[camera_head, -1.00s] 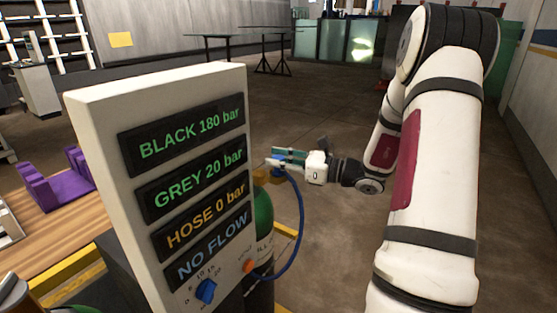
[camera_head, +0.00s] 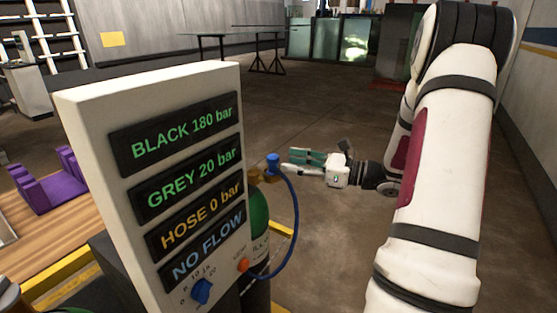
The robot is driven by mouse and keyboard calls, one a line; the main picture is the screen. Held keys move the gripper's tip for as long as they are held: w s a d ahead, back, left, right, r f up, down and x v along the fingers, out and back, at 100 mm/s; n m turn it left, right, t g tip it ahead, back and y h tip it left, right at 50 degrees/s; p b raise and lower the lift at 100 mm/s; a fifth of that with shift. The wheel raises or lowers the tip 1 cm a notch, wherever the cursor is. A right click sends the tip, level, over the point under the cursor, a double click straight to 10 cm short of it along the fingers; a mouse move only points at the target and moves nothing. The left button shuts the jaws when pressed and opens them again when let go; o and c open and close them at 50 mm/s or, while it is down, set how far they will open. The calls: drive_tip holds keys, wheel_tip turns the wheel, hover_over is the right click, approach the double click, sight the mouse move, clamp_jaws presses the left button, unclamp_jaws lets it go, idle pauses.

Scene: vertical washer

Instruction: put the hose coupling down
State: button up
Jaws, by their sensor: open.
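The hose coupling (camera_head: 272,161) is a small blue piece, standing upright on or against a brass-coloured fitting (camera_head: 271,176) behind the panel's right edge. A blue hose (camera_head: 297,215) arcs from it down to the panel's lower right. My gripper (camera_head: 290,160) is open and empty just right of the coupling, its teal-padded fingers pointing left towards it. A small gap shows between the fingertips and the coupling. How the coupling sits on the fitting is too small to tell.
The panel (camera_head: 165,180) reads BLACK 180 bar, GREY 20 bar, HOSE 0 bar and NO FLOW, with a blue knob (camera_head: 202,291) and an orange button (camera_head: 243,265). A green cylinder (camera_head: 259,212) stands behind it. Purple holders (camera_head: 45,188) are at left. The floor behind my gripper is clear.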

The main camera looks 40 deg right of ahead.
drive_tip(key=v, duration=0.5)
drive_tip(key=shift+s+d, duration=0.15)
drive_tip(key=shift+s, duration=0.2)
